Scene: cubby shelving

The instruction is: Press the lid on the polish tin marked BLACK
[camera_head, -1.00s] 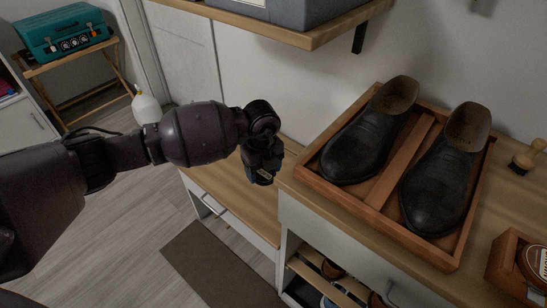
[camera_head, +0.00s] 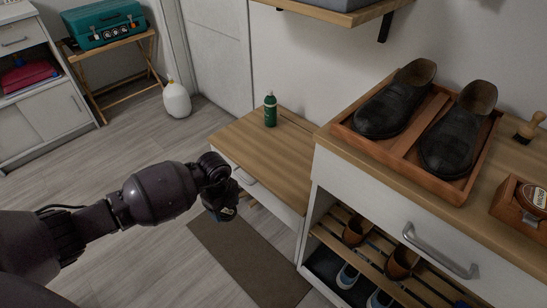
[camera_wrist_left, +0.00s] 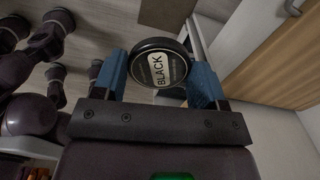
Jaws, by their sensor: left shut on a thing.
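My left gripper (camera_head: 228,212) is low in front of the wooden bench, above the floor mat. In the left wrist view its two blue fingers (camera_wrist_left: 167,75) are shut on a round black piece marked BLACK (camera_wrist_left: 158,64). Its labelled face is turned to the wrist camera. I cannot tell whether it is the lid alone or the whole tin. In the head view the piece is mostly hidden by the gripper. My right gripper is not in view.
The bench top (camera_head: 270,150) is clear except for a green bottle (camera_head: 270,110). Black shoes (camera_head: 450,140) stand in a wooden tray (camera_head: 400,153) on the higher cabinet. A wooden box (camera_head: 508,205) with a round labelled tin (camera_head: 533,196) and a brush (camera_head: 528,130) are at right.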

